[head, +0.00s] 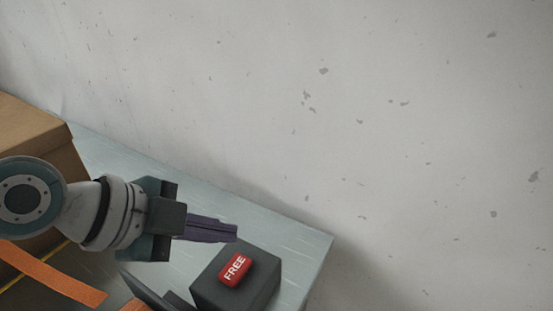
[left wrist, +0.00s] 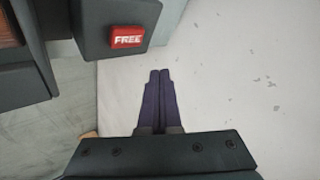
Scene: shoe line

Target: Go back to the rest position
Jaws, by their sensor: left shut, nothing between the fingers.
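My left gripper (head: 236,232) comes in from the left in the head view. Its purple fingers are closed together with nothing between them. The fingertips are just above and left of a dark box with a red FREE button (head: 235,269), and they look apart from the button. In the left wrist view the shut fingers (left wrist: 160,75) point up the picture, below and to the right of the red FREE button (left wrist: 128,38). My right gripper is not in view.
A grey metal table (head: 290,226) carries the dark button box (head: 262,280). A cardboard box (head: 30,125) stands at the left behind my arm. An orange strip (head: 60,280) lies at the lower left. A pale speckled wall (head: 400,130) fills the back.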

